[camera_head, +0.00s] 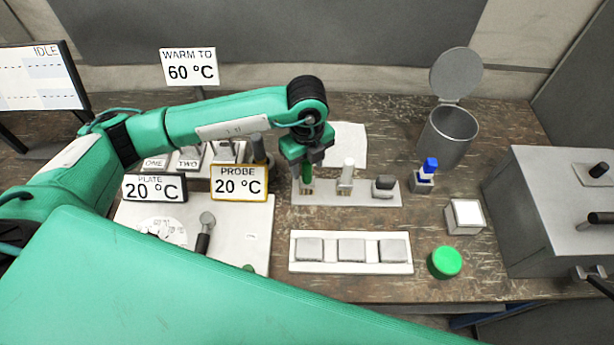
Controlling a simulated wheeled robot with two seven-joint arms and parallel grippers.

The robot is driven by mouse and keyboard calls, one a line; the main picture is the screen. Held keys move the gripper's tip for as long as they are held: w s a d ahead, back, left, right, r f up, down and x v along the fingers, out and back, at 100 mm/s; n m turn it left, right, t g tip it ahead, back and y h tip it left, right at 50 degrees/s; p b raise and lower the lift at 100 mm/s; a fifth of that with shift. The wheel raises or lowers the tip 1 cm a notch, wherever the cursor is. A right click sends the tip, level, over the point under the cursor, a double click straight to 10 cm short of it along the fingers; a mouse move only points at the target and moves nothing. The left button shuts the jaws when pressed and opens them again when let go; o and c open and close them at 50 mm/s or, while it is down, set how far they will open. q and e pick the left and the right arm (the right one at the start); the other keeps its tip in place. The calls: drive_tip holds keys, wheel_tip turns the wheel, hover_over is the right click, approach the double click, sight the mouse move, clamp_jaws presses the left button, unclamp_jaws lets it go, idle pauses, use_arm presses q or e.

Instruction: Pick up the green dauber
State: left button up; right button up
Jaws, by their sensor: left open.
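The green dauber (306,174) stands upright at the left end of a grey rack (350,199). My left gripper (307,165) points down right over it, with its dark fingers apart around the dauber's upper part. The gripper hides the top of the dauber, and I cannot tell whether the fingers touch it. My right gripper is not in view.
A white dauber (347,172) and a dark-topped item (383,187) share the rack. A white tray with grey pads (351,267) lies in front. A green button (445,262), blue-topped item (430,167) and open metal bin (447,137) stand right. Signs (239,183) stand left.

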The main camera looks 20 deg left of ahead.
use_arm(q)
drive_tip(key=shift+f, duration=0.95)
clamp_jaws()
drive_tip(key=shift+r, duration=0.15)
drive_tip(key=shift+r, duration=0.65)
wheel_tip(320, 180, up, 18)
drive_tip(key=b, duration=0.4)
drive_tip(key=shift+r+b, duration=0.25)
drive_tip(key=shift+b, duration=0.1)
